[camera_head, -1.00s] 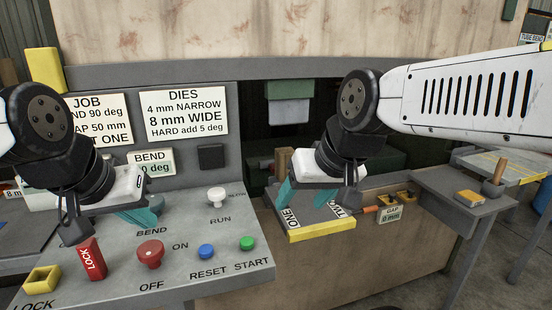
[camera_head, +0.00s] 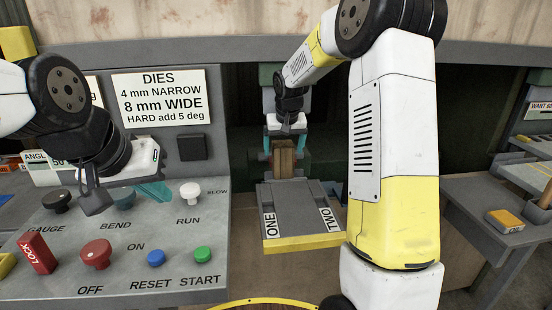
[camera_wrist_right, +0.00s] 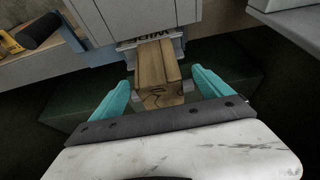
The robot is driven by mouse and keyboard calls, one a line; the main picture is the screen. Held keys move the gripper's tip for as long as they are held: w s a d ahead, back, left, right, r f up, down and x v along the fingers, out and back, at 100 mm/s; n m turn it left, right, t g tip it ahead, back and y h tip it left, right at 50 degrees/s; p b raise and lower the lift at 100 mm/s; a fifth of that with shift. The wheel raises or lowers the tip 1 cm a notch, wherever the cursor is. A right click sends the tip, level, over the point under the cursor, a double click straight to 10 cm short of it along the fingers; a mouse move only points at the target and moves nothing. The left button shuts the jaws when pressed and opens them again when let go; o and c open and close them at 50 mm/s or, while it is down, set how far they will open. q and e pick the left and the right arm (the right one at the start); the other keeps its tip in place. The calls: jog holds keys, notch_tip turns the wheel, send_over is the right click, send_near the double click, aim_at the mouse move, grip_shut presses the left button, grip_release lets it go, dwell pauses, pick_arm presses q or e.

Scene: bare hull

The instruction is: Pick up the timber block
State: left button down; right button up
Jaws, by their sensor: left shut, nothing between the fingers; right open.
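The timber block (camera_head: 285,160) is brown with visible wood grain. It stands at the back of the grey slide marked ONE and TWO (camera_head: 294,205), in the recess of the machine. In the right wrist view the block (camera_wrist_right: 157,72) lies between the tips of two teal fingers. My right gripper (camera_head: 285,146) is open, with one finger on each side of the block. Gaps show between the fingers and the block in the wrist view. My left gripper (camera_head: 153,190) is shut and empty above the control panel, far left of the block.
The control panel (camera_head: 150,255) carries several knobs, coloured buttons and a red LOCK block (camera_head: 37,253). A part labelled WIDE (camera_wrist_right: 150,39) sits right behind the timber block. A grey side table (camera_head: 480,210) stands at right. Recess walls are close around my right gripper.

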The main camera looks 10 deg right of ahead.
aim_at(283, 161)
jog(key=x, duration=0.8)
jog(key=shift+w+d+r, duration=0.15)
jog(key=shift+d, duration=0.05)
jog(key=c, duration=1.9)
jog(key=shift+r, duration=0.1)
